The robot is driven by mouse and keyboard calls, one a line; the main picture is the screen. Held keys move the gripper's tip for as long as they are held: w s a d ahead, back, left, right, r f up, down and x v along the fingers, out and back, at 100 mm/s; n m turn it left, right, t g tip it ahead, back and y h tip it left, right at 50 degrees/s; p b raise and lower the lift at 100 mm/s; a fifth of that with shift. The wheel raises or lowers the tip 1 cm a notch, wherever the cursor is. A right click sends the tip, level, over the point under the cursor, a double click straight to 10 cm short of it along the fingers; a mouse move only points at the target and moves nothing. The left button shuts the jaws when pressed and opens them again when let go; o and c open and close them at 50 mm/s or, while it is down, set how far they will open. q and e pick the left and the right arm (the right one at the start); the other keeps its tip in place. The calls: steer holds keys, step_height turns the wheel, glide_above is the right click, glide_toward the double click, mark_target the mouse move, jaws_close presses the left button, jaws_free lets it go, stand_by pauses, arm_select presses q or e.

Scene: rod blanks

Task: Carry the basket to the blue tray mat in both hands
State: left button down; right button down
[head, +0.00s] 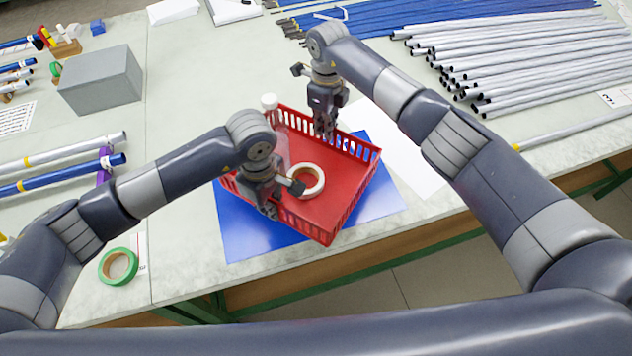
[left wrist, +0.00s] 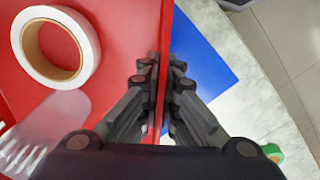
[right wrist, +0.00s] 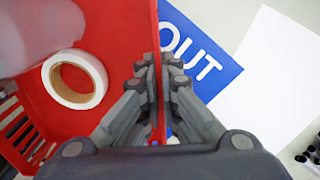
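The red basket (head: 340,205) is over the blue tray mat (head: 238,232), turned at an angle to it. Its near corner reaches past the mat's front edge in the picture; I cannot tell whether its base touches. My left gripper (head: 268,205) is shut on the left wall, with fingers on both sides of it in the left wrist view (left wrist: 160,90). My right gripper (head: 326,130) is shut on the far wall, also in the right wrist view (right wrist: 159,90). A tape roll (head: 319,177) and a clear bottle with a white cap (head: 269,102) are in the basket.
A white sheet (head: 400,150) lies right of the mat. A green tape roll (head: 118,267) is at the front left, a grey box (head: 102,82) at the back left. Several grey rods (head: 530,60) and blue rods (head: 430,20) lie at the back right. The table's front edge is close.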

arm_select(q)
steer(key=shift+w+d+f, duration=0.1)
steer(key=shift+w+d, duration=0.05)
steer(key=shift+d, duration=0.25)
steer(key=shift+a, duration=0.1)
arm_select(e)
steer(key=shift+w+d+r, duration=0.1)
steer(key=shift+w+d, duration=0.1)
steer(key=shift+d, duration=0.4)
arm_select(q)
steer(key=shift+f, duration=0.1)
